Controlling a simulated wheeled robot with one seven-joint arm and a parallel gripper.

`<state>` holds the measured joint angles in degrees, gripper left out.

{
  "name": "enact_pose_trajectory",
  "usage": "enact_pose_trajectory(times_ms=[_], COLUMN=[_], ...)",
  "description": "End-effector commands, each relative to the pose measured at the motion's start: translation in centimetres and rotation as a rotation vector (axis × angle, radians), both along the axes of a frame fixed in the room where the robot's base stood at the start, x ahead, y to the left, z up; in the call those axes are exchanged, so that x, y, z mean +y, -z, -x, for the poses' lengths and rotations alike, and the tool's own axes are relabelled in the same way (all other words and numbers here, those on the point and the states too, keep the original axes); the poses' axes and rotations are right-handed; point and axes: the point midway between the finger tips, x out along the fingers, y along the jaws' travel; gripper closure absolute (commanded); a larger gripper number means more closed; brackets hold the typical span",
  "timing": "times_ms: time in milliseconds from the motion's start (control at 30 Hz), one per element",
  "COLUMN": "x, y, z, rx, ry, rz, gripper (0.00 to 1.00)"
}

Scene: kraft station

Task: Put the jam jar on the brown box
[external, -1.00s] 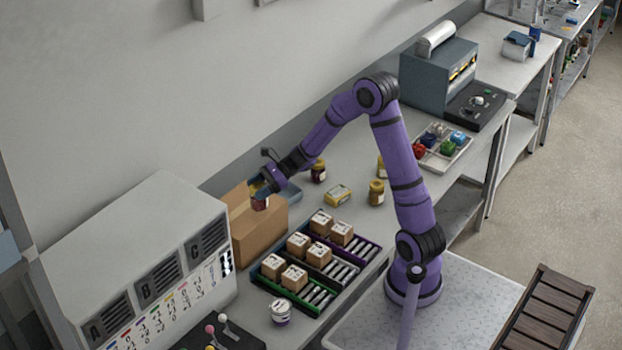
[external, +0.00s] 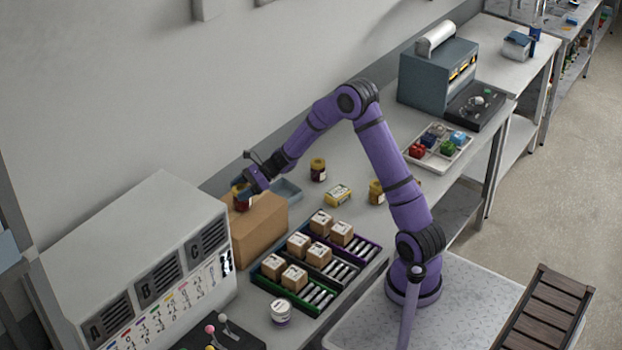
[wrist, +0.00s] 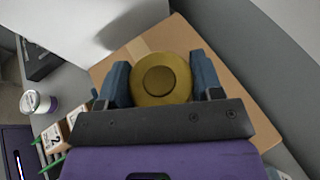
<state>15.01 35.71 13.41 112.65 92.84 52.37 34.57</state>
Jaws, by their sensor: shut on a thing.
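The jam jar (external: 241,202) has a yellow-gold lid and a dark red body. It is at the top of the brown box (external: 262,236); I cannot tell whether it touches the box. In the wrist view, the jar's round lid (wrist: 160,80) sits between the two blue fingers of my gripper (wrist: 161,84), with the brown box top (wrist: 126,62) behind it. My gripper (external: 242,193) is shut on the jar. The jar's lower part is hidden in the wrist view.
The white machine (external: 140,262) stands close left of the box. A blue tray (external: 288,190) is just behind the box's right side. Another jar (external: 318,170), a yellow tin (external: 338,194) and racks with small cartons (external: 298,243) are to the right. A white-lidded tub (external: 281,312) stands in front.

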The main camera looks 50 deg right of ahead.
Motion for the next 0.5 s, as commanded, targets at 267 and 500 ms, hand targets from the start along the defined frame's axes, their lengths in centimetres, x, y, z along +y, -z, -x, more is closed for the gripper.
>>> enact_pose_trajectory(times_ms=[267, 500], x=[0.02, 0.01], y=[0.23, 0.21], z=[0.0, 0.0], rx=[-0.001, -0.001], ry=[0.0, 0.0], rz=[0.0, 0.0], gripper=[0.33, 0.15])
